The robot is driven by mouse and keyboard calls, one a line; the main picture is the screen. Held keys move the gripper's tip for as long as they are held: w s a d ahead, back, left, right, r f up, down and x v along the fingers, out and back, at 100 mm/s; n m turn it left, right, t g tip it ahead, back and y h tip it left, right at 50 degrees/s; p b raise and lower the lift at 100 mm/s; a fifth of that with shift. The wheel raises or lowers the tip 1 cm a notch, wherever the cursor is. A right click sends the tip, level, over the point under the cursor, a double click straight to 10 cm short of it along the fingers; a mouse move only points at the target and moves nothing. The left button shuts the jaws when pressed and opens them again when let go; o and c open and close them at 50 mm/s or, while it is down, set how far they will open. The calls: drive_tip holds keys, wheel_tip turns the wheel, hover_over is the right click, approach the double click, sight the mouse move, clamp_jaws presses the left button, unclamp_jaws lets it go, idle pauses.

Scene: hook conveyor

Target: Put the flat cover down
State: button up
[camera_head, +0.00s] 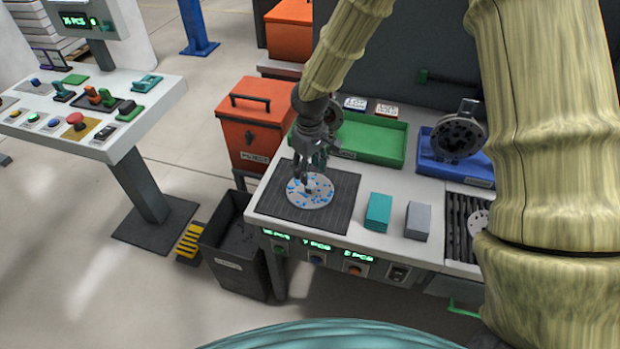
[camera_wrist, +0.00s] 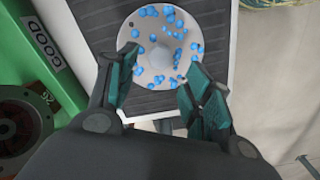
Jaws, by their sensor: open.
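The flat cover (camera_head: 310,191) is a light grey round disc speckled with blue dots. It lies on the dark ribbed mat (camera_head: 335,214) at the left end of the workbench. In the wrist view the cover (camera_wrist: 160,47) shows a raised centre and lies between and just beyond my fingertips. My gripper (camera_head: 308,183) is over the cover, pointing down. In the wrist view my gripper (camera_wrist: 160,75) has its two teal-padded fingers spread apart, with nothing held between them. I cannot tell whether a fingertip still touches the cover's rim.
A green tray (camera_head: 372,140) marked GOOD in the wrist view and a blue tray (camera_head: 456,170) stand behind. A teal block (camera_head: 378,212) and a grey block (camera_head: 418,221) sit right of the mat. A dark bin (camera_head: 232,250) stands below the bench's left end.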

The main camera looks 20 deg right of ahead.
sight(311, 184)
wheel_tip(311, 184, up, 6)
drive_tip(key=b, duration=0.1)
idle(0.6)
